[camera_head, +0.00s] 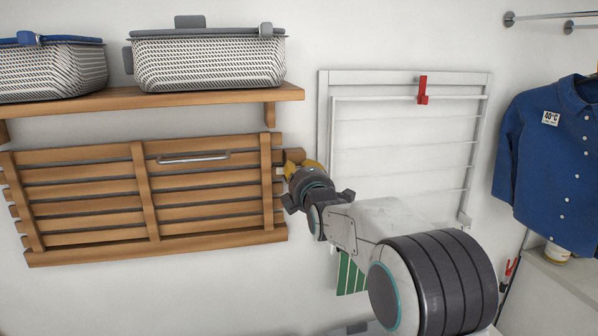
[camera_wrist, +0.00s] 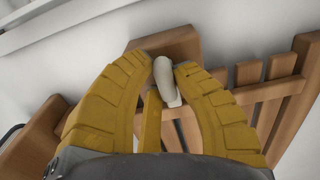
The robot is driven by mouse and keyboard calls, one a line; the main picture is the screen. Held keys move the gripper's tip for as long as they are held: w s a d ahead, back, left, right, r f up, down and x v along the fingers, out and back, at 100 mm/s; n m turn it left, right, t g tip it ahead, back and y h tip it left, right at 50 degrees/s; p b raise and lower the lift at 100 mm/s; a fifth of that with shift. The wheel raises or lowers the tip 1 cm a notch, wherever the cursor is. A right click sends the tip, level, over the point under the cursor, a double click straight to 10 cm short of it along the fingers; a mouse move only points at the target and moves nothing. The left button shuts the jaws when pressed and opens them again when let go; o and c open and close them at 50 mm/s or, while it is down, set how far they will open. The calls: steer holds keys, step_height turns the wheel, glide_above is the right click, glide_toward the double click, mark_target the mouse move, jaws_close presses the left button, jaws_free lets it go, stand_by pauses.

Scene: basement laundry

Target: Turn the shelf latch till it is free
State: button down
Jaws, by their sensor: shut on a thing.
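The slatted wooden shelf (camera_head: 97,192) is folded flat against the wall at the left of the head view, with a metal handle (camera_head: 193,158) on its upper slats. It also shows in the wrist view (camera_wrist: 285,90). The shelf latch (camera_wrist: 165,80), a pale rounded piece, is at a wooden block (camera_wrist: 175,42) by the shelf's right end; the block also shows in the head view (camera_head: 293,156). My gripper (camera_head: 290,170) has yellow fingers, which also show in the wrist view (camera_wrist: 163,72). They are shut on the latch from both sides. My fingers hide part of the latch.
Lidded white baskets (camera_head: 208,62) stand on a wooden wall shelf (camera_head: 190,97) above. A white drying rack (camera_head: 400,150) with a red latch (camera_head: 422,90) is on the wall behind my arm. A blue shirt (camera_head: 555,150) hangs at the right. A green striped thing (camera_head: 350,273) is below my arm.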

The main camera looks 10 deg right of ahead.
steer(key=shift+f+m+b, duration=0.1)
steer(key=shift+m+b, duration=0.2)
steer(key=shift+b, duration=0.15)
steer(key=m+b, duration=0.1)
steer(key=b, duration=0.1)
steer(key=m+b, duration=0.2)
steer(key=b, duration=0.1)
steer(key=m+b, duration=0.2)
steer(key=b, duration=0.1)
steer(key=shift+d+f, duration=0.1)
steer(key=shift+f, duration=0.2)
steer(key=m+b, duration=0.1)
steer(key=b, duration=0.2)
steer(key=shift+m, duration=0.4)
steer(key=m+b, duration=0.2)
steer(key=shift+d+r+m, duration=0.1)
steer(key=shift+r+m, duration=0.05)
steer(key=shift+m, duration=0.25)
steer(key=m+b, duration=0.1)
steer(key=m, duration=0.2)
steer(key=m+b, duration=0.1)
steer(key=m, duration=0.3)
steer(key=shift+m, duration=0.3)
steer(key=shift+r, duration=0.1)
